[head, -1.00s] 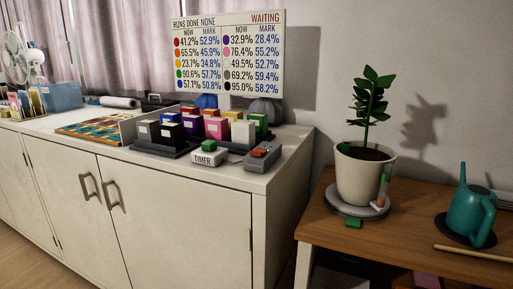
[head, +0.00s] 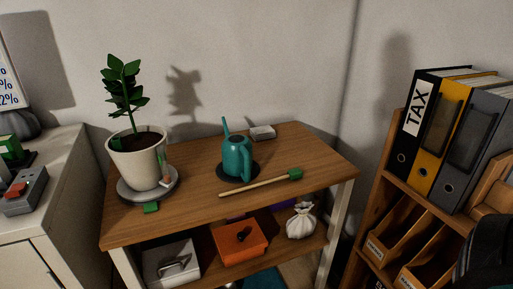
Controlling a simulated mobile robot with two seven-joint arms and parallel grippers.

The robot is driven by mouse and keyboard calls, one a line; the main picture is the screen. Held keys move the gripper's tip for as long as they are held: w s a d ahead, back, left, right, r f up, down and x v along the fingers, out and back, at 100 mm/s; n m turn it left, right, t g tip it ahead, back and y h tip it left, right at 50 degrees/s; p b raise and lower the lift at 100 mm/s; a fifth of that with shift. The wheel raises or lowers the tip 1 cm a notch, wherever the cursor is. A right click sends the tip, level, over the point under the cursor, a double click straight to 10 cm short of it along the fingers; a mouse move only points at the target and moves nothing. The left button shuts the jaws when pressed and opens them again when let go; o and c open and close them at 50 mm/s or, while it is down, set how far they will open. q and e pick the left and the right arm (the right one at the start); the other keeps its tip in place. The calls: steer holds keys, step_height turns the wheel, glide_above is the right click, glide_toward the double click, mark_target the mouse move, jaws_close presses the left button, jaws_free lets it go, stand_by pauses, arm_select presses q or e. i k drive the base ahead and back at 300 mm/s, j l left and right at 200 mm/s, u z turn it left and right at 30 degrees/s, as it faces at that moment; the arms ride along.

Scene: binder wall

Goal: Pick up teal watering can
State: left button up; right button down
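The teal watering can (head: 236,158) stands upright on a dark round mat (head: 253,176) on the wooden table (head: 190,213). Its thin spout points up and to the left, and its handle faces front right. No gripper of mine can be made out in the head view, and nothing is holding the can.
A potted plant (head: 137,160) on a grey saucer stands left of the can. A green-ended stick (head: 255,186) lies just in front of it, and a small pale block (head: 263,133) behind. A binder shelf (head: 398,122) is at right. A dark object (head: 487,252) fills the bottom right corner.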

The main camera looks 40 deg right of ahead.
mark_target(236, 149)
steer(key=l+z, duration=0.1)
steer(key=z, duration=0.4)
steer(key=i+l+z, duration=0.1)
steer(key=z, duration=0.4)
